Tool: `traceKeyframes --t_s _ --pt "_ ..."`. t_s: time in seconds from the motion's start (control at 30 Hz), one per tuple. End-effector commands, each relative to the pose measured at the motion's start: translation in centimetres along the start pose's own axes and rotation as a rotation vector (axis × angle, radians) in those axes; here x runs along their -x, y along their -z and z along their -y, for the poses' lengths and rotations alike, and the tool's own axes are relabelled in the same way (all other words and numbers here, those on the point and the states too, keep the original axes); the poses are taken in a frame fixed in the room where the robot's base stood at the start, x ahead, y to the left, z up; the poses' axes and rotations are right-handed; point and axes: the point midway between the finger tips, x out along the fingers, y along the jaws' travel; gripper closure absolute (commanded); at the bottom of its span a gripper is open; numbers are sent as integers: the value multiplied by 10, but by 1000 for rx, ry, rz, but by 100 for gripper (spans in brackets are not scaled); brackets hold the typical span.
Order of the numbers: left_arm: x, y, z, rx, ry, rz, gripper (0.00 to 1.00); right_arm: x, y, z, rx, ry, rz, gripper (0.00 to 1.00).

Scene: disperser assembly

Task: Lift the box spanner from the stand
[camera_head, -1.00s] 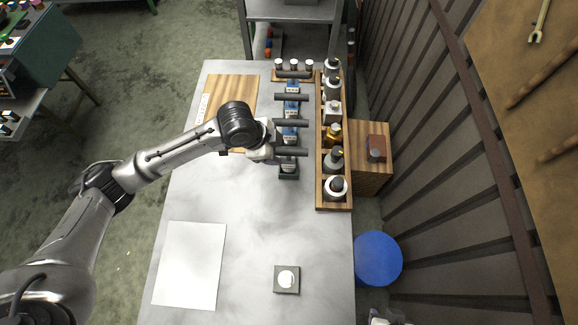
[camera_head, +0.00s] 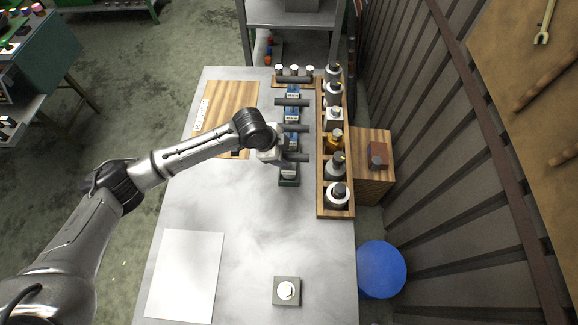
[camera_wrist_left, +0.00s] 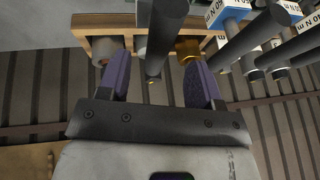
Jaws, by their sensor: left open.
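A row of upright tools with dark grey cylindrical handles (camera_head: 293,158) and blue-and-white labelled bodies (camera_head: 292,115) stands on the table. I cannot tell which of them is the box spanner. My left gripper (camera_head: 272,148) is at the left side of this row, by the nearest handles; its fingers are hard to make out there. In the left wrist view its purple fingers (camera_wrist_left: 160,80) are open and apart. A dark handle (camera_wrist_left: 157,50) shows between them, with its end near the tips; contact is not visible. My right gripper is not in view.
A wooden rack (camera_head: 322,209) with several bottle-like parts runs right of the tools. A wooden board (camera_head: 232,100) lies to the left. A white sheet (camera_head: 186,276) and a small square block with a white button (camera_head: 287,291) are nearer. The table's middle front is clear.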

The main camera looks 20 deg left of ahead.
Motion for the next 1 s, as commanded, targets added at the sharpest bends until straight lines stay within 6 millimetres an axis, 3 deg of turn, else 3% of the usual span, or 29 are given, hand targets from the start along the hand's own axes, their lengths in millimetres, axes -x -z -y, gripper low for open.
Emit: traceKeyframes --t_s 0.4,0.77,1.0 --pt "-45 5 -1 1 -1 2 41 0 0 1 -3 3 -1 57" --pt "-53 5 -2 -1 -1 0 41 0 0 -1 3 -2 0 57" --pt "-52 5 -2 0 -1 0 62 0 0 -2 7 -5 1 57"
